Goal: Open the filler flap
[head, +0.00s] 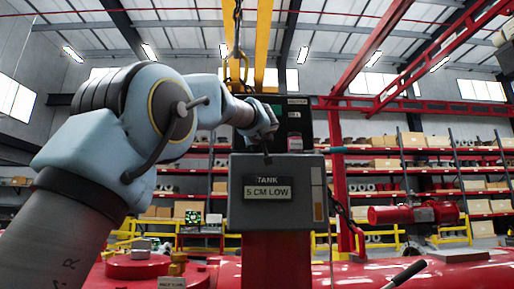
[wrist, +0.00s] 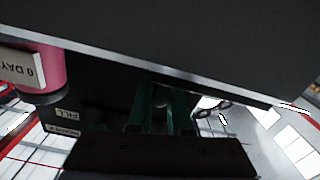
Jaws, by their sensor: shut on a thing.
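My gripper (head: 267,150) reaches over the top edge of a grey box (head: 235,190) that reads "TANK 5 CM LOW" in the head view. In the wrist view, the two green fingers of my gripper (wrist: 162,102) are close together, shut on a small greyish rounded piece (wrist: 160,98) between their tips. A dark panel (wrist: 95,115) with a small upside-down "FILL" label (wrist: 68,113) is just left of the fingers. The piece held seems to belong to the filler flap, but the flap's outline is too dark to make out. My arm hides part of the area behind the box.
A large dark slab (wrist: 190,45) fills the top of the wrist view, close to the fingers. A pink-red cylinder (wrist: 62,82) with a tag is at the left. In the head view, a yellow hoist beam (head: 263,50) hangs above and red machinery (head: 440,270) lies below.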

